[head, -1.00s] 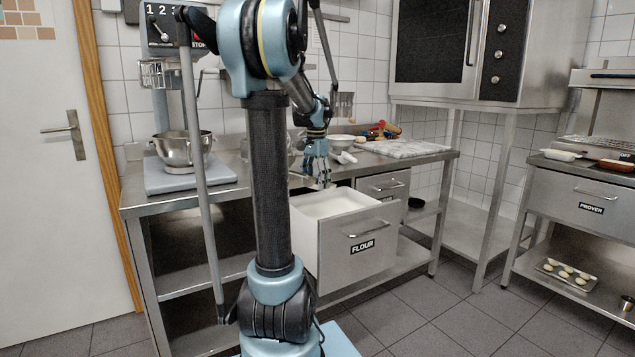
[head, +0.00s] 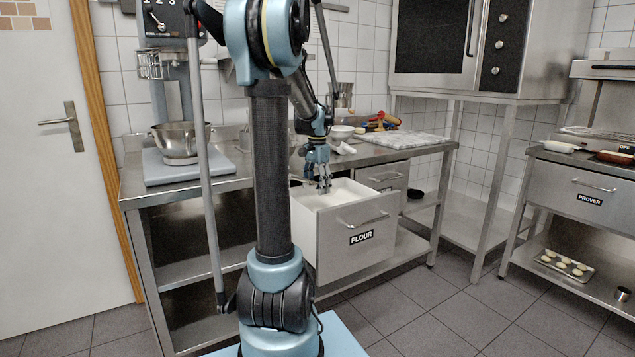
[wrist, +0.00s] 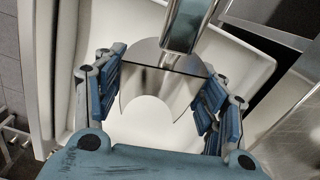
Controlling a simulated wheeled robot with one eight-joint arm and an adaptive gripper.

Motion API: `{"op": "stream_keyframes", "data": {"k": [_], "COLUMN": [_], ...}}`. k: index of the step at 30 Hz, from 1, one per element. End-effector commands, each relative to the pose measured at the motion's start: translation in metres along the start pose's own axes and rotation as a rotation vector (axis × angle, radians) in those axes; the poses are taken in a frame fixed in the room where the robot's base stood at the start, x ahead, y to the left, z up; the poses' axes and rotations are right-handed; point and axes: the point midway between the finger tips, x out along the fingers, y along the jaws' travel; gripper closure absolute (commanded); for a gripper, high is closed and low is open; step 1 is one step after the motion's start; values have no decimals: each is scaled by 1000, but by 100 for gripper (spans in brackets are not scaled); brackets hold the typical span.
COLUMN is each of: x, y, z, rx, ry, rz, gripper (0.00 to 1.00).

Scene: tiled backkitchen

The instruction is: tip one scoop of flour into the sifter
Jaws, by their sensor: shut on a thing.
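My gripper (head: 323,186) points down into the open flour drawer (head: 358,236). In the wrist view its blue fingers (wrist: 160,95) stand either side of a shiny metal scoop (wrist: 150,82), and it is shut on the scoop. The scoop's bright handle (wrist: 188,22) runs towards the top of the picture. The drawer's pale interior (wrist: 62,60) lies around and below the scoop. I cannot tell whether the scoop holds flour. I cannot make out the sifter for certain; my arm hides part of the counter.
A mixer with a steel bowl (head: 180,140) stands on the left of the counter. A white bowl (head: 340,132), a metal container (head: 343,96) and a marbled slab (head: 404,145) are farther right. The drawer's walls closely surround my gripper.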

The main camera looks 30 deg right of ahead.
Motion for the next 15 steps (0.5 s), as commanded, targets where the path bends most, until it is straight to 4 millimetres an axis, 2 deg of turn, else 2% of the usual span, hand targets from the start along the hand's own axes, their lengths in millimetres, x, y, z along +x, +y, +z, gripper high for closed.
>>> {"op": "stream_keyframes", "data": {"k": [15], "x": [33], "y": [0], "z": [-5], "rx": [0], "ry": [-7], "rz": [0], "gripper": [62]}}
